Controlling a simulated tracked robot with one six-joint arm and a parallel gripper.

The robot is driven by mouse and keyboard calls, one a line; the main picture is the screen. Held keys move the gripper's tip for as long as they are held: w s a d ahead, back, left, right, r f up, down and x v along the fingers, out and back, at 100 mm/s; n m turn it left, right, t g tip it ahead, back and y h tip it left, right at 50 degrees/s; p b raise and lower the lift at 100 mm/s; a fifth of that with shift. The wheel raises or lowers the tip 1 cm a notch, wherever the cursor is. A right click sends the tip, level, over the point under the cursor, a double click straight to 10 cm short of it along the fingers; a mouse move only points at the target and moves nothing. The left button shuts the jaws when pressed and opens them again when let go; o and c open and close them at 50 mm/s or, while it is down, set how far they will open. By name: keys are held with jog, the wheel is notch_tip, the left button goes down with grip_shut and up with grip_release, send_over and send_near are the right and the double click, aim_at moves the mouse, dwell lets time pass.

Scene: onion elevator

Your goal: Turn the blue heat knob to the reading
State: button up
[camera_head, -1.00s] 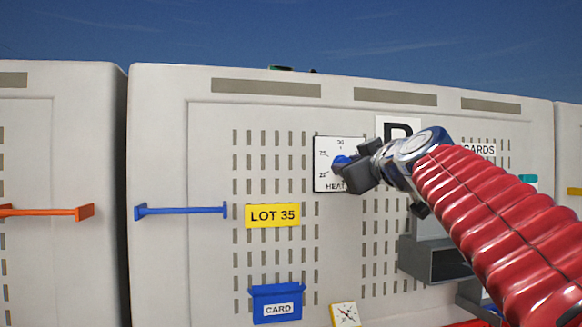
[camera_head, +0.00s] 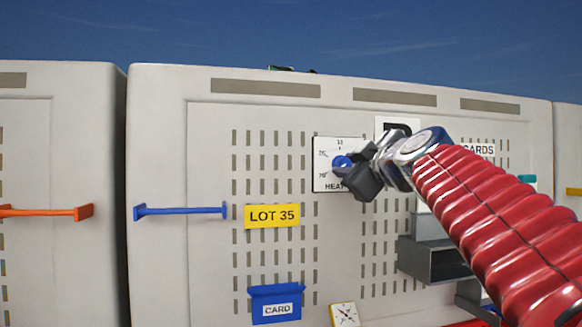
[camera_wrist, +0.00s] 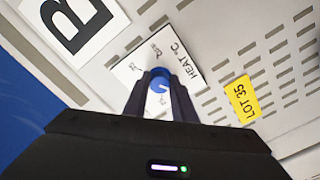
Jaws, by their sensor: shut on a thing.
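The blue heat knob (camera_head: 341,162) sits on a white dial plate (camera_head: 322,180) marked HEAT, with numbers around it, on the pale perforated panel. My gripper (camera_head: 352,168) reaches it from the right. In the wrist view, my gripper's two dark fingers (camera_wrist: 160,88) are shut on the blue knob (camera_wrist: 159,84), one on each side. The HEAT °C plate (camera_wrist: 186,70) appears rotated in this view. The fingers cover part of the dial, and I cannot make out the pointer's reading.
A yellow LOT 35 sign (camera_head: 272,216) is below left of the dial. A blue CARD holder (camera_head: 276,304) and a blue handle bar (camera_head: 180,211) are on the same panel. A grey open box (camera_head: 436,262) juts out below my arm.

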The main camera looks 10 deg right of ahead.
jog(key=o, duration=0.8)
jog(key=shift+w+f, duration=0.1)
jog(key=shift+f, duration=0.2)
jog(key=shift+o, duration=1.2)
jog(key=shift+r, duration=0.2)
jog(key=s, duration=1.4)
